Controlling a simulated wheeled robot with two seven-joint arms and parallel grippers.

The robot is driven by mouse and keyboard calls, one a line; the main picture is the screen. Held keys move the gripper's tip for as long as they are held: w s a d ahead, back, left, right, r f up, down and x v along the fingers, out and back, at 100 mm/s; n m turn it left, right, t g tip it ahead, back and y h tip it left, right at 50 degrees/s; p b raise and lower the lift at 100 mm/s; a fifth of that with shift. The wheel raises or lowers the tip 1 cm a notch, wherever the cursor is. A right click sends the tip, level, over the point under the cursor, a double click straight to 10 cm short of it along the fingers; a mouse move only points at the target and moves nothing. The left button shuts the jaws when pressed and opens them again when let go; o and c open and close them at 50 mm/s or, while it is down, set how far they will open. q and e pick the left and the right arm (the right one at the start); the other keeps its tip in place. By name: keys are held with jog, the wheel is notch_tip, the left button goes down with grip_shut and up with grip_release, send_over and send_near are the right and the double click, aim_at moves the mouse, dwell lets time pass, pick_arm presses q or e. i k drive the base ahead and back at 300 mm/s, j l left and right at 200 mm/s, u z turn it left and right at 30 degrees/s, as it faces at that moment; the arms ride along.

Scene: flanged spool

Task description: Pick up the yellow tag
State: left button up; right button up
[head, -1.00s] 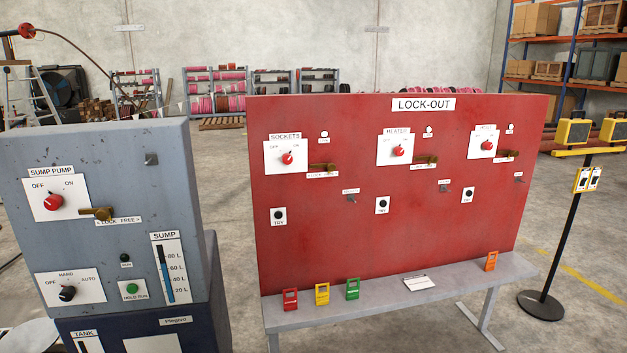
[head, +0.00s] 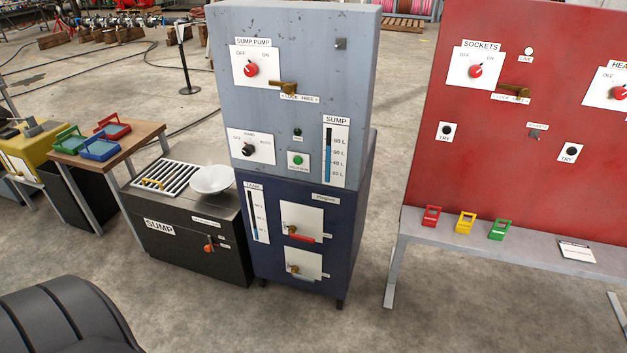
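The yellow tag (head: 465,223) stands on the grey shelf (head: 520,246) below the red lock-out board (head: 480,150). It is between a red tag (head: 431,216) on its left and a green tag (head: 502,229) on its right, apart from both. Neither of my grippers shows in the head view, so I cannot see their state.
A grey and blue sump pump cabinet (head: 290,110) stands left of the board. A black sump box (head: 180,235) with a white bowl (head: 212,180) is beside it. A wooden table (head: 135,137) holds coloured trays.

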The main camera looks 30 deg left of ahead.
aim_at(464, 226)
jog(key=u, duration=1.35)
jog(key=z, duration=1.4)
jog(key=i+u, duration=0.2)
jog(key=i, duration=0.45)
jog(key=i+l+u, duration=0.2)
jog(key=i, duration=0.45)
jog(key=k+j+u, duration=0.15)
jog(key=u, duration=0.2)
